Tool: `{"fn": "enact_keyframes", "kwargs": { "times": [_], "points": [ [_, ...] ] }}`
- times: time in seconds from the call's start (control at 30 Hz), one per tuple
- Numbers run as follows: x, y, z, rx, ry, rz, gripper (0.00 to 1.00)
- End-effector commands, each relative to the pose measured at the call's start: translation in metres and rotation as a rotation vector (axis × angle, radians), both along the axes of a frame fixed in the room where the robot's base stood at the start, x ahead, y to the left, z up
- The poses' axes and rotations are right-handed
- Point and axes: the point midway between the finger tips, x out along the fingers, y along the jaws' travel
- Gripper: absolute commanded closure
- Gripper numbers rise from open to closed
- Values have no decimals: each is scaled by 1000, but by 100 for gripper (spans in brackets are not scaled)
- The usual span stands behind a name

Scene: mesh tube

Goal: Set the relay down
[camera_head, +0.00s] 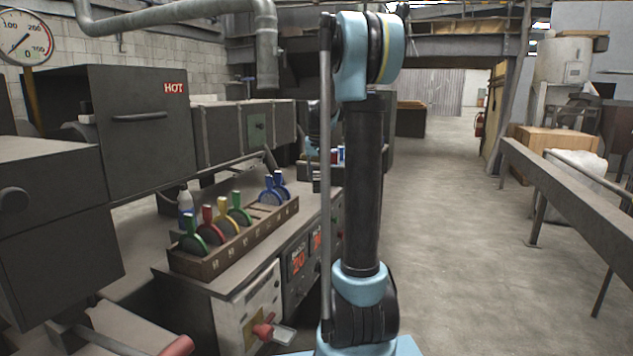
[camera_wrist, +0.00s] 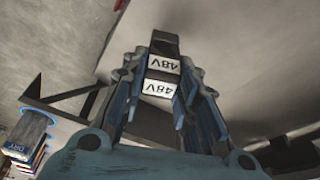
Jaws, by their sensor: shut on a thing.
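My gripper (camera_wrist: 166,85) shows in the wrist view with its two blue fingers on either side of a dark block with white 48V labels, the relay (camera_wrist: 164,46). The fingers are shut on it, and its far end sticks out past the fingertips. What lies directly beneath the relay is unclear. In the head view my arm stands in front and hides most of the gripper; I cannot make out the relay there.
A wooden rack (camera_head: 232,238) with coloured-handled tools and a white bottle (camera_head: 185,204) stand on the workbench at left. A dark HOT cabinet (camera_head: 135,125) is behind. A box marked DRY (camera_wrist: 25,136) shows at the wrist view's left. A metal beam (camera_head: 570,195) flanks open floor at right.

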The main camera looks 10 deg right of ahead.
Motion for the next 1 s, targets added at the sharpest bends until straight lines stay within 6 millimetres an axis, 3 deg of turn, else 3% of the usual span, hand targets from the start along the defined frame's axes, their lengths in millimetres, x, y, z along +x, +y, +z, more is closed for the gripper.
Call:
{"fn": "enact_keyframes", "kwargs": {
  "times": [0.13,0.47,0.5,0.57,1.0],
  "points": [
    [0,0,-16,0,0,0,97],
    [0,0,-19,0,0,0,97],
    [0,0,-19,0,0,0,63],
    [0,0,-19,0,0,-1,52],
    [-1,0,-13,0,0,-1,52]
  ]
}}
